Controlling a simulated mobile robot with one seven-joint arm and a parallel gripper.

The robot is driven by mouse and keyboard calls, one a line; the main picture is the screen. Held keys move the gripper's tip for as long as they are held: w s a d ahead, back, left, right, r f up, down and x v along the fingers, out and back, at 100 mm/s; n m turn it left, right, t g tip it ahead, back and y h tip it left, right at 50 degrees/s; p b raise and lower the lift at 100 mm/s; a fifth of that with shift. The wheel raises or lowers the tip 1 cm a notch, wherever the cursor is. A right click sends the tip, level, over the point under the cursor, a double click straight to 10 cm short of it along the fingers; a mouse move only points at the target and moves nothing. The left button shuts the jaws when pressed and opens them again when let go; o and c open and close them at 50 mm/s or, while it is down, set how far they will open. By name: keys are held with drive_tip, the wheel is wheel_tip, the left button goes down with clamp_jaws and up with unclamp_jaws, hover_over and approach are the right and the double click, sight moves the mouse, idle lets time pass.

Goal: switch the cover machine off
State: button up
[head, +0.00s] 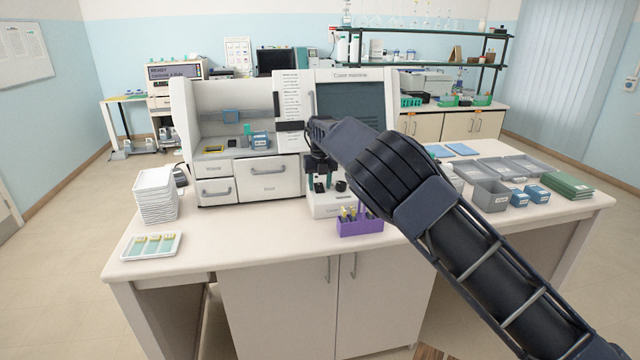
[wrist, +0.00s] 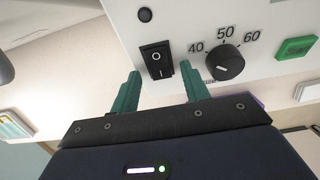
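The cover machine (head: 350,75) stands at the back of the table, a white unit with a dark window. In the wrist view its white front panel carries a black rocker switch (wrist: 156,59) marked O and I. I cannot tell which side of the switch is pressed. My gripper (wrist: 163,80) is open and empty. Its two green fingertips are apart, just below the switch in the picture, one to each side. I cannot tell whether they touch the panel. In the head view my arm hides part of the machine and the fingers are hard to make out.
A dial (wrist: 225,63) marked 40, 50 and 60 and a green button (wrist: 296,48) sit right of the switch. A purple rack (head: 360,225) stands close below my arm. White stacked trays (head: 156,205) and a slide tray (head: 152,246) are at left; grey trays (head: 490,195) at right.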

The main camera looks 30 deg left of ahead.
wheel_tip(320, 180, up, 11)
drive_tip(key=s+d, duration=0.1)
drive_tip(key=shift+f, duration=0.15)
idle(0.5)
idle(0.4)
